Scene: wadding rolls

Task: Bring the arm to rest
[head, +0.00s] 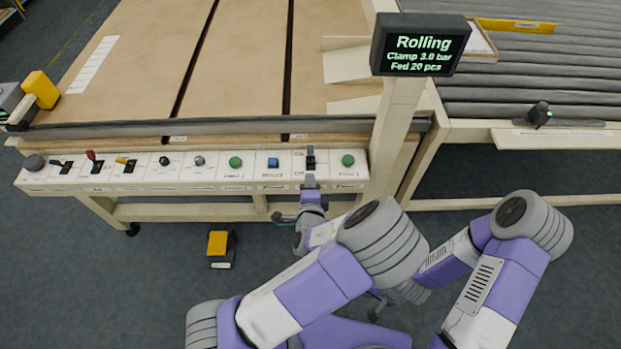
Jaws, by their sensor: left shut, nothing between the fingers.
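My left gripper (310,182) is shut and empty. It is at the front edge of the white control panel (218,172), just below a black lever switch (311,160) between a blue button and a green button. I cannot tell whether its fingertips touch the panel. My left arm reaches up to it from the bottom of the head view.
A display (419,45) on a post reads "Rolling, Clamp 3.0 bar, Fed 20 pcs". The panel also carries a red-handled lever (91,156) and several knobs. Grey rolls (540,75) lie at the right. A yellow pedal (219,243) stands on the floor, which is otherwise open at the left.

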